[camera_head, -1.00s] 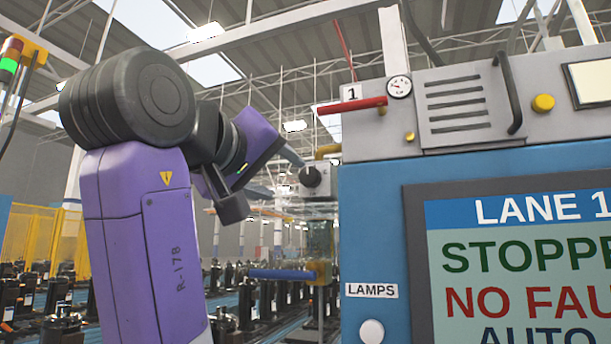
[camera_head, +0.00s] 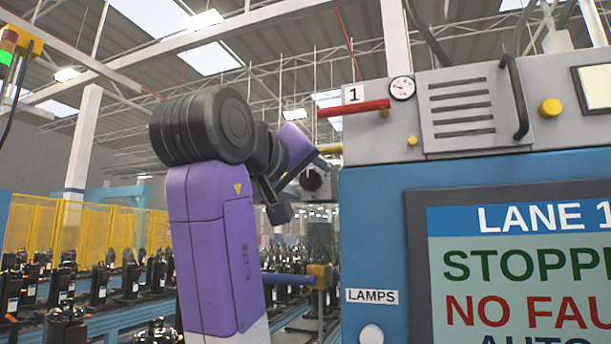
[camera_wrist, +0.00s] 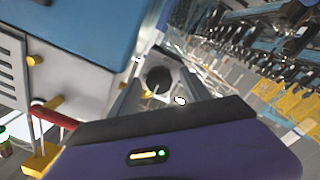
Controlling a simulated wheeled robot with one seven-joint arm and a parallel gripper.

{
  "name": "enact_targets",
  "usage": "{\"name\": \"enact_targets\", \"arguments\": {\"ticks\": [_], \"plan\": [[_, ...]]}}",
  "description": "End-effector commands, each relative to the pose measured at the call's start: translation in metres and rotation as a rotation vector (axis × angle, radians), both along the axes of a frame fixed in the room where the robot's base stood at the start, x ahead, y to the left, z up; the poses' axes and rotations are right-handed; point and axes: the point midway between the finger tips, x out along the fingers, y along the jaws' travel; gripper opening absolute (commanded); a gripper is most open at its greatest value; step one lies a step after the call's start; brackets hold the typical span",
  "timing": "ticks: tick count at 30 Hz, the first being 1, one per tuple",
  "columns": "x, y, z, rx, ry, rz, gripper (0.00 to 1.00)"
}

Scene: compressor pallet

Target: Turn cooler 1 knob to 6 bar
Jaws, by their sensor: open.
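A round black knob (camera_head: 311,179) sits on a grey box left of the blue cabinet, partly behind my gripper. In the wrist view the knob (camera_wrist: 158,80) shows a pale pointer line and lies ahead between the two grey fingers of my gripper (camera_wrist: 160,88). The gripper is open and empty. I cannot tell whether a finger touches the knob. In the head view my gripper (camera_head: 312,163) is mostly hidden by my wrist. A small round gauge (camera_head: 402,88) is beside a label "1" (camera_head: 353,94); its reading is too small to tell.
A red handle (camera_head: 353,108) sticks out under the label. The blue cabinet (camera_head: 375,230) with a "LANE 1 STOPPED" screen (camera_head: 520,260) stands close on the right. A blue bar (camera_head: 290,279) juts out below the knob. Yellow fencing (camera_head: 40,222) is far left.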

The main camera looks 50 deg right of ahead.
Motion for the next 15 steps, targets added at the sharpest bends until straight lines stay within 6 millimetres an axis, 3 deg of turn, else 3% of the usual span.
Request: {"name": "enact_targets", "arguments": {"ticks": [3,11,15], "plan": [[0.0000,0.0000,-0.0003,0.000,0.000,0.000,0.54],[0.0001,0.0002,-0.0003,0.000,0.001,0.000,0.03],[0.0003,0.0003,-0.0004,0.000,-0.001,0.000,0.00]]}}
